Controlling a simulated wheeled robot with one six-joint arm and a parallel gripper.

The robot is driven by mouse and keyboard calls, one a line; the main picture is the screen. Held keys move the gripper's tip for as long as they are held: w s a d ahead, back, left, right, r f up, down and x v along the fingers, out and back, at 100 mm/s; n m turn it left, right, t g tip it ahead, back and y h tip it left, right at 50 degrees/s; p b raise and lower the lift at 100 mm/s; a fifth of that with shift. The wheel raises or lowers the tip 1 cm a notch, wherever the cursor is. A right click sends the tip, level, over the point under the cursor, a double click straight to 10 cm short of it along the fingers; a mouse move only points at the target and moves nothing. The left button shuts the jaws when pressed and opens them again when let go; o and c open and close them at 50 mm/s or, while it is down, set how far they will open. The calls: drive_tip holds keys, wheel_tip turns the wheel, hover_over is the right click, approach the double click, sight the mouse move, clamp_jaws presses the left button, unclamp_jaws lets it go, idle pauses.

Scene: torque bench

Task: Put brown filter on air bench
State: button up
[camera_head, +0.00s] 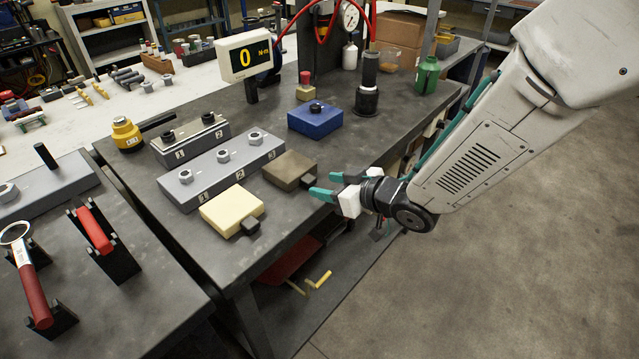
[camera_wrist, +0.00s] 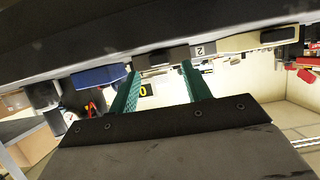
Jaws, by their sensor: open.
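The brown filter (camera_head: 290,168) is a flat brown block with a dark knob on its near side. It sits on the dark bench (camera_head: 345,142) close to that bench's right edge. My gripper (camera_head: 328,186) is open, with teal fingers pointing at the knob from the right; I cannot tell whether they touch it. In the wrist view the brown filter (camera_wrist: 162,57) shows just beyond and between the open fingertips (camera_wrist: 160,69). Nothing is held. No label shows which bench is the air bench; a red hose and a gauge are at the back of the dark bench.
A cream block (camera_head: 232,210) and a blue block (camera_head: 318,119) flank the brown filter. A grey numbered fixture (camera_head: 222,166) stands behind it. A black cylinder (camera_head: 367,98) and green bottle (camera_head: 427,75) stand farther back. Open floor (camera_head: 480,270) lies right of the bench.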

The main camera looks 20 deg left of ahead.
drive_tip(key=v, duration=0.8)
drive_tip(key=shift+d+r, duration=0.15)
drive_tip(key=shift+r, duration=0.05)
drive_tip(key=w+d+r+m+t+h, duration=0.1)
drive_tip(key=d+r+m+h, duration=0.2)
drive_tip(key=d, duration=0.5)
drive_tip(key=w+d+r+m+t+h, duration=0.15)
drive_tip(key=d+h, duration=0.25)
drive_tip(key=d, duration=0.4)
drive_tip(key=w+d+r+m+t+h, duration=0.1)
drive_tip(key=d+r+m+h, duration=0.25)
drive_tip(key=d, duration=0.35)
drive_tip(key=s+d+r+m+g+h, duration=0.3)
drive_tip(key=s+d+m+g, duration=0.1)
drive_tip(key=s+d, duration=0.75)
drive_tip(key=s+r+m+g, duration=0.1)
drive_tip(key=s+g, duration=0.2)
drive_tip(key=s, duration=0.9)
drive_tip(key=shift+r+g+y, duration=0.35)
drive_tip(key=shift+y, duration=0.1)
drive_tip(key=shift+s, duration=0.15)
